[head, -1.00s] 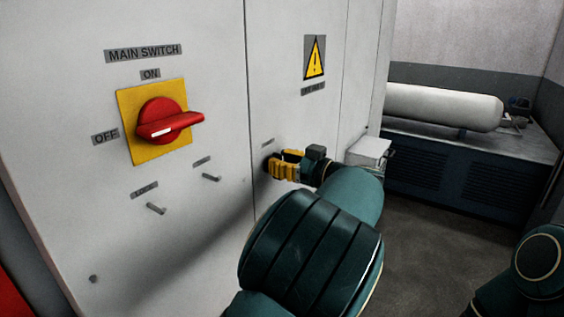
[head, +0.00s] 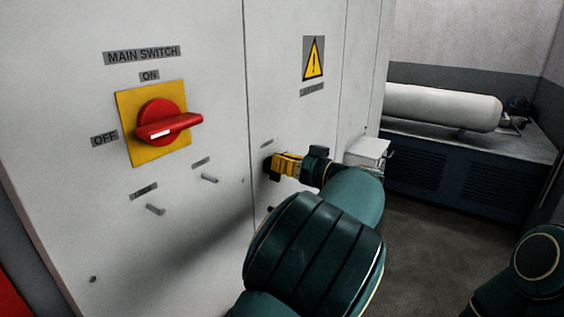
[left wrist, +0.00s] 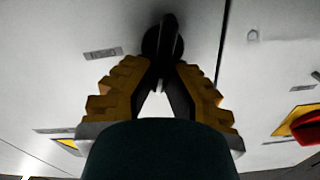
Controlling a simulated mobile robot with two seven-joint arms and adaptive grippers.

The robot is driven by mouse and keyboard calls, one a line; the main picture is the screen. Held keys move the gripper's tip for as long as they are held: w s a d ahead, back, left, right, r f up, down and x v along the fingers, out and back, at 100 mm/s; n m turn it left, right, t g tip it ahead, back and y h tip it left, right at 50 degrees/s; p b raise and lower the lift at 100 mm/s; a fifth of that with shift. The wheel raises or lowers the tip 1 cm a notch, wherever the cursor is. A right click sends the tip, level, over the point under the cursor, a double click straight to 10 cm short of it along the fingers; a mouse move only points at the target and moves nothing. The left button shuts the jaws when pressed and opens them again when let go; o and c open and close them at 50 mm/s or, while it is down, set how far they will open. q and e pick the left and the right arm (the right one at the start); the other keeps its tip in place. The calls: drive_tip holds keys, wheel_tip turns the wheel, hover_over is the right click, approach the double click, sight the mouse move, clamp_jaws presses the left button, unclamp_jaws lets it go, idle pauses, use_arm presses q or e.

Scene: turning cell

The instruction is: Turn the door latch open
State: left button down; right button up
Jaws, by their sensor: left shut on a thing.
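The door latch (left wrist: 170,38) is a dark knob with a thin grip on the pale cabinet door, and it shows at the top middle of the left wrist view. My left gripper (left wrist: 162,75) has its yellow fingers closed on the latch's grip from both sides. In the head view my left gripper (head: 274,166) is at the cabinet face, right of the door seam, and its fingers hide most of the latch. What shows of my right arm at the lower right has no gripper in view.
A red main switch (head: 162,122) on a yellow plate (head: 128,108) sits left of the latch, with two small pegs (head: 155,209) below it. A grey box (head: 368,150) juts out right of my gripper. A white cylinder (head: 440,106) lies on a dark bench behind.

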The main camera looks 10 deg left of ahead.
use_arm(q)
drive_tip(key=m, duration=0.1)
drive_tip(key=m+p, duration=0.1)
drive_tip(key=m, duration=0.1)
drive_tip(key=shift+w+m, duration=0.25)
drive_tip(key=shift+m, duration=0.05)
drive_tip(key=m+p, duration=0.2)
drive_tip(key=m, duration=0.1)
drive_tip(key=shift+w+d+f+m, duration=0.1)
drive_tip(key=shift+w+f+m, duration=0.05)
drive_tip(key=shift+m, duration=0.15)
drive_tip(key=shift+w+f+m+p, duration=0.1)
drive_tip(key=shift+f+m+p, duration=0.1)
drive_tip(key=shift+m+p, duration=0.8)
drive_tip(key=shift+f+m+p, duration=0.15)
drive_tip(key=shift+m+p, duration=0.4)
drive_tip(key=shift+m, duration=0.85)
drive_tip(key=shift+w+f+m+p, duration=0.1)
drive_tip(key=shift+f+m+p, duration=0.1)
drive_tip(key=shift+m+p, duration=0.8)
use_arm(e)
wheel_tip(320, 180, up, 8)
drive_tip(key=w, duration=0.1)
drive_tip(key=shift+w+d+t, duration=0.25)
drive_tip(key=shift+w+t, duration=0.05)
drive_tip(key=shift+w, duration=0.05)
use_arm(q)
drive_tip(key=shift+m, duration=0.3)
drive_tip(key=shift+f, duration=0.1)
